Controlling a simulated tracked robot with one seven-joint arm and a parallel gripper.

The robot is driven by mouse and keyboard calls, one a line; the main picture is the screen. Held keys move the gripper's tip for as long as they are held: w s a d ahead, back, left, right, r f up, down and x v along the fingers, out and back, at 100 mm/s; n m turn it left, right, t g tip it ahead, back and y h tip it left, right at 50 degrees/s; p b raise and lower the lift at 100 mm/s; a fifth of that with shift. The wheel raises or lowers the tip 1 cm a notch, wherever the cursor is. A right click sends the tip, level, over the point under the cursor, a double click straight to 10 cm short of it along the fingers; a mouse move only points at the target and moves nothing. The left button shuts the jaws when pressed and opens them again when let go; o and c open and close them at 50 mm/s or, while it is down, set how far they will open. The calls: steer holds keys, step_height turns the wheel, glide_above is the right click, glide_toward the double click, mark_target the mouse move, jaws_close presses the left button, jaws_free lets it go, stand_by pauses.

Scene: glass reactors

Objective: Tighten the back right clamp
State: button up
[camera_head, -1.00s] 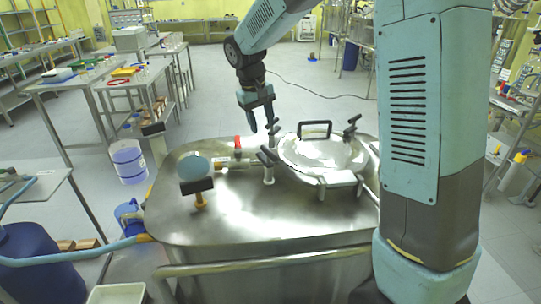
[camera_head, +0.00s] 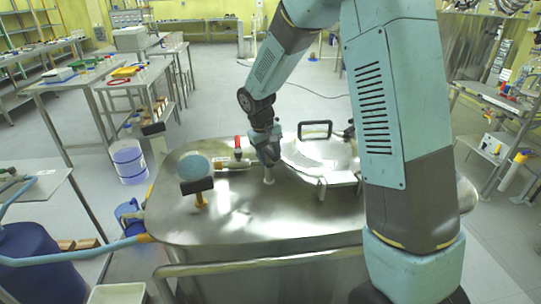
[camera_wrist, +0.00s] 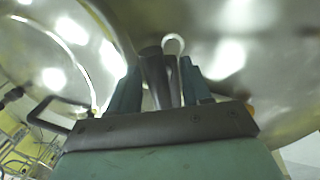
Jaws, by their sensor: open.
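The round metal lid (camera_head: 318,157) sits on the steel reactor vessel (camera_head: 250,215), with clamps around its rim. My gripper (camera_head: 267,157) is low at the lid's left side and covers most of the clamp there; that clamp's pale post (camera_head: 268,176) shows below it. In the wrist view my open fingers (camera_wrist: 160,88) stand on either side of dark cylindrical clamp handles (camera_wrist: 153,72), with a pale ring (camera_wrist: 173,44) beyond. Whether the fingers touch the handles I cannot tell. A clamp with a dark handle (camera_head: 349,131) is at the lid's far right, partly behind my arm.
The lid's black handle (camera_head: 315,126) rises at its far edge, also in the wrist view (camera_wrist: 45,122).

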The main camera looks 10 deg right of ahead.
steer(key=shift+c, duration=0.2)
jaws_close()
stand_by(0.3)
